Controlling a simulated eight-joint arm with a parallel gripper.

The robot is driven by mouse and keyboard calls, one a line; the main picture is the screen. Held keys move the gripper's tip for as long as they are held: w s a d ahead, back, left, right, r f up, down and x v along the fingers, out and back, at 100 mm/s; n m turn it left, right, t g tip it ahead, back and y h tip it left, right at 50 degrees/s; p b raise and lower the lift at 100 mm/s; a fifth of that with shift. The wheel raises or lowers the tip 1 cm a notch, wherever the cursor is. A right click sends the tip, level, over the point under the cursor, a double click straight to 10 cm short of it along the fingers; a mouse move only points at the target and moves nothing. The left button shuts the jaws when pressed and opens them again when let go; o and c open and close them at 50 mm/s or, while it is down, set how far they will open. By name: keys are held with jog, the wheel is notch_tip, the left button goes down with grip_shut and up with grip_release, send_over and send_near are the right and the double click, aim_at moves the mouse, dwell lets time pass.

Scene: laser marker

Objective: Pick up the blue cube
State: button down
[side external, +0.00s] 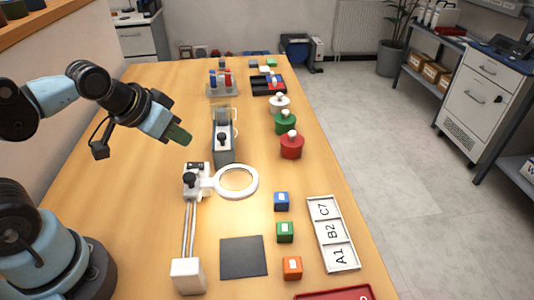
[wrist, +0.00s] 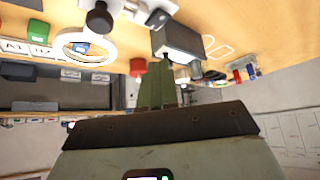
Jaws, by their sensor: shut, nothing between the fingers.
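The blue cube (side external: 281,201) sits on the wooden table, right of the white ring and above the green cube in the side view. In the wrist view a small blue shape (wrist: 80,47) shows through the ring, likely the same cube. My gripper (side external: 182,138) is raised over the left part of the table, well apart from the blue cube. Its green fingers (wrist: 158,84) are together in the wrist view, with nothing seen between them.
A white ring (side external: 219,189) on a stand lies between my gripper and the cubes. A green cube (side external: 285,232), an orange cube (side external: 292,268), a dark pad (side external: 263,257) and a labelled white tray (side external: 353,257) are near. A grey device (side external: 223,152) and lidded pots (side external: 291,149) stand farther back.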

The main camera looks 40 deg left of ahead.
jog(key=c, duration=0.7)
grip_release()
jog(key=shift+w, duration=0.1)
jog(key=shift+w+d+r, duration=0.2)
jog(key=shift+d, duration=0.1)
jog(key=w+d+r+m+g, duration=0.2)
jog(key=w+d+m+g, duration=0.25)
jog(key=d, duration=0.25)
jog(key=m+g, duration=0.3)
jog(key=m, duration=0.2)
send_over(281, 197)
notch_tip(281, 197, down, 3)
jog(key=shift+f, duration=5.85)
